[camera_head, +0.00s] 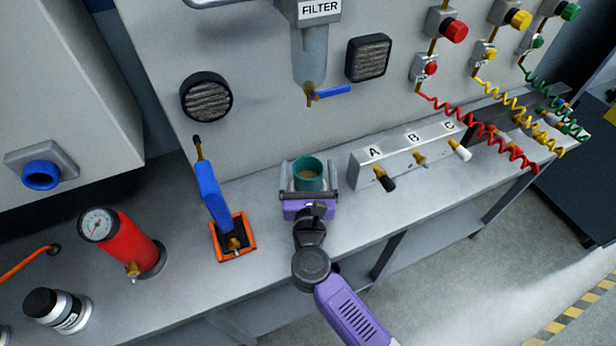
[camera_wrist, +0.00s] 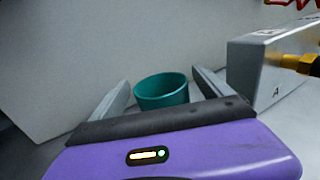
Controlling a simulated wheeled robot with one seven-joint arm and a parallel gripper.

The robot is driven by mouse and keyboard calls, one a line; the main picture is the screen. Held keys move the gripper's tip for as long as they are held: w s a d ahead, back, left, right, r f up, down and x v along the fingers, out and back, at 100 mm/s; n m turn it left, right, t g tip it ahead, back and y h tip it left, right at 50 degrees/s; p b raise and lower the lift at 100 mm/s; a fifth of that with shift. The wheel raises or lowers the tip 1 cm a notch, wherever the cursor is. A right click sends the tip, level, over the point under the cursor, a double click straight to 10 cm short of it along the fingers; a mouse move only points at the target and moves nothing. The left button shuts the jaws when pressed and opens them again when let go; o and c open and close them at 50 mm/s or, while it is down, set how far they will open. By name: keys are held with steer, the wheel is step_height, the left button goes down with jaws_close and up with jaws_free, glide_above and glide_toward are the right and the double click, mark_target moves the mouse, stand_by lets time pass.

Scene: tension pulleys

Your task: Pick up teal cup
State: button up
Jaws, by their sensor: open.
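The teal cup (camera_head: 309,175) stands upright on the grey bench, below the blue-handled valve of the filter, with something tan inside it. It also shows in the wrist view (camera_wrist: 162,92). My gripper (camera_head: 308,172) is open, with one finger on each side of the cup. In the wrist view, my fingers (camera_wrist: 160,88) flank the cup with a gap on both sides. The cup's lower part is hidden behind my gripper's body.
A grey block marked A, B, C (camera_head: 412,152) with nozzles stands close on the right. An orange tray (camera_head: 233,252) with a blue-handled tool (camera_head: 212,194) is on the left. A red cylinder with gauge (camera_head: 122,240) stands farther left. The filter (camera_head: 311,55) hangs above the cup.

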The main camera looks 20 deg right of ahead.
steer(key=shift+w+d, duration=0.1)
steer(key=shift+w, duration=0.15)
steer(key=c, duration=1.6)
